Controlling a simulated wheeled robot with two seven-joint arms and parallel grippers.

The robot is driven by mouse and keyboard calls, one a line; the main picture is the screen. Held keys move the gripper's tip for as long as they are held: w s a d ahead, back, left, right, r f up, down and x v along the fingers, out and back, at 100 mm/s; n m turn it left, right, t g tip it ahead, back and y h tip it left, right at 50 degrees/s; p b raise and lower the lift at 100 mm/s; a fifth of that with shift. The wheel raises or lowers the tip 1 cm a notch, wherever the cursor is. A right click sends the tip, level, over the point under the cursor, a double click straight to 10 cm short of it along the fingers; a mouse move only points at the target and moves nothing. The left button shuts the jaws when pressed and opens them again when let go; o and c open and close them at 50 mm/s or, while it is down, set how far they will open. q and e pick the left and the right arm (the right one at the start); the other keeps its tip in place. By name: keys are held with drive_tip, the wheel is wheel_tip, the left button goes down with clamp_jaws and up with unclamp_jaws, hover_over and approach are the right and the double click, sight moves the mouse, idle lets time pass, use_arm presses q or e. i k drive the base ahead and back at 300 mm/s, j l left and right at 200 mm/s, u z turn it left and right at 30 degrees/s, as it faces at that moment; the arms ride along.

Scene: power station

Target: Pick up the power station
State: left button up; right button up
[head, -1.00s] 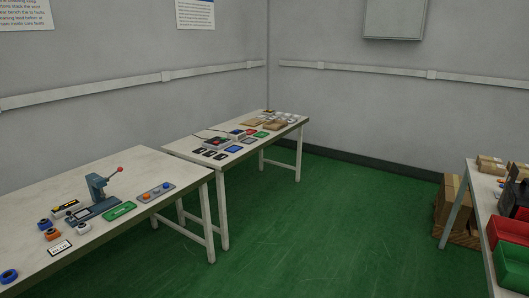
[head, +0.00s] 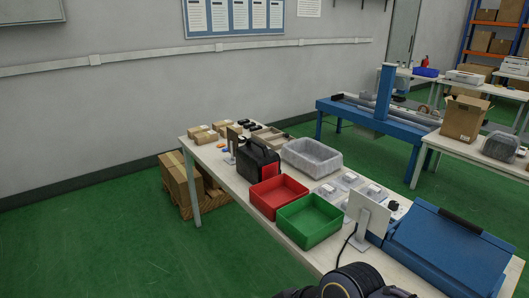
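The power station (head: 258,160) is a black box with a handle on top and a red side panel. It stands upright on the white table (head: 216,162), towards its left end, behind the red bin. Nothing holds it. A dark part of my arm shows at the bottom edge of the head view, in front of the table. Neither of my grippers is in view.
A red bin (head: 278,194), a green bin (head: 310,219) and a grey bin (head: 311,155) stand close to the power station. A blue case (head: 447,250) and a small screen (head: 368,213) are at the right. Boxes (head: 180,178) sit on a pallet beyond the table's left end. Green floor is clear at left.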

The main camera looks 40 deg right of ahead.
sight(256, 162)
drive_tip(key=i+z, duration=0.2)
drive_tip(key=i, duration=0.45)
drive_tip(key=i+z, duration=0.2)
drive_tip(key=i, duration=0.4)
drive_tip(key=i+z, duration=0.2)
drive_tip(key=z, duration=0.15)
drive_tip(key=i+z, duration=0.35)
drive_tip(key=i+j+z, duration=0.1)
drive_tip(key=z, duration=0.25)
drive_tip(key=i+z, duration=0.15)
drive_tip(key=z, duration=0.3)
drive_tip(key=i+z, duration=0.2)
drive_tip(key=z, duration=0.25)
drive_tip(key=i+j+z, duration=0.1)
drive_tip(key=z, duration=0.3)
drive_tip(key=i, duration=0.05)
